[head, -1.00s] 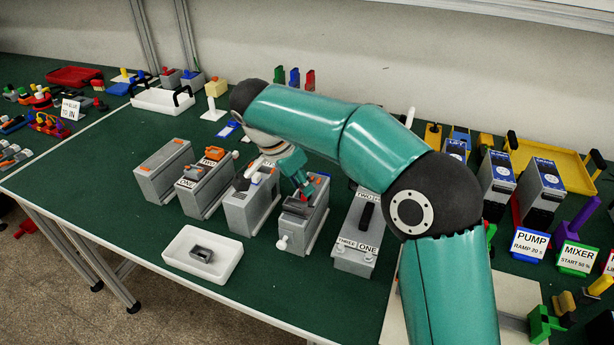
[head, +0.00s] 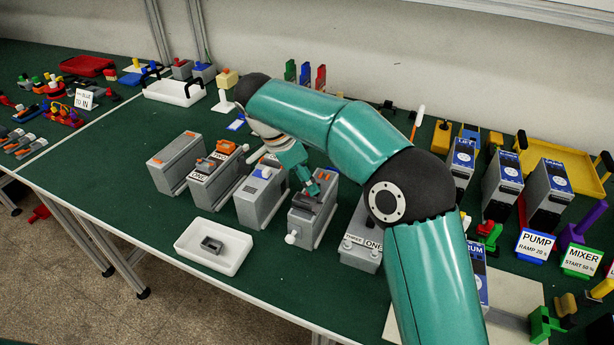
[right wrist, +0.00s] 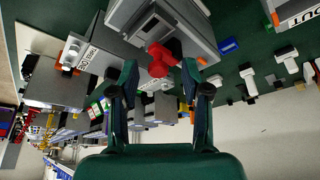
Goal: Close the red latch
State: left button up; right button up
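A grey box (head: 313,222) with a white knob on its front stands in the row on the green table. My right gripper (head: 314,188) is at the top of this box, pointing down. In the right wrist view a red part (right wrist: 160,60), which looks like the latch, sits on the edge of a grey housing (right wrist: 195,25). The two dark fingers of the right gripper (right wrist: 163,82) are apart, with the red part just beyond and between their tips. I cannot tell if they touch it. The red part is hidden in the head view. My left gripper is not in view.
Several similar grey boxes stand to the left, with one (head: 360,245) close on the right. A white tray (head: 213,262) with a small grey piece lies in front. Blue-faced boxes (head: 502,180) and signs are at the right.

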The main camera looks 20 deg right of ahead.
jog(key=v, duration=0.7)
jog(key=shift+r, duration=0.25)
jog(key=shift+s+f, duration=0.1)
dwell(0.4)
